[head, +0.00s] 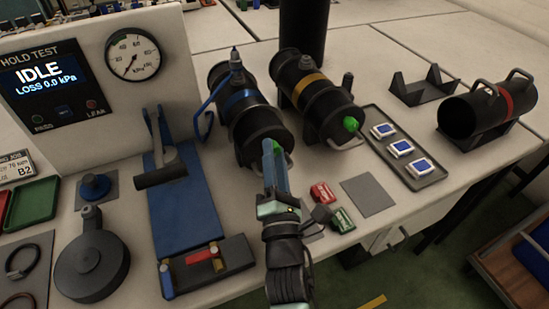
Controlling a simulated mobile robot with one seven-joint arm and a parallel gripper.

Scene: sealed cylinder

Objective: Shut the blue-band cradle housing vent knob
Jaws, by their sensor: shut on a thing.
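The blue-band housing (241,97) is a black cylinder lying in a cradle at the middle of the bench, its end facing me. A blue hose runs along its left side to a fitting on top. My gripper (274,151) reaches up from the bottom to the lower right of that end. Its pale blue fingers are shut on a green vent knob (283,151), mostly hidden behind them. How far the knob is turned cannot be seen.
The yellow-band housing (309,83) with its own green knob (351,124) stands close to the right. The red-band housing (488,106) lies further right. A tray (437,177) of blue-and-white pieces, red (322,193) and green (342,220) blocks are near. The tester (45,81) reads IDLE.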

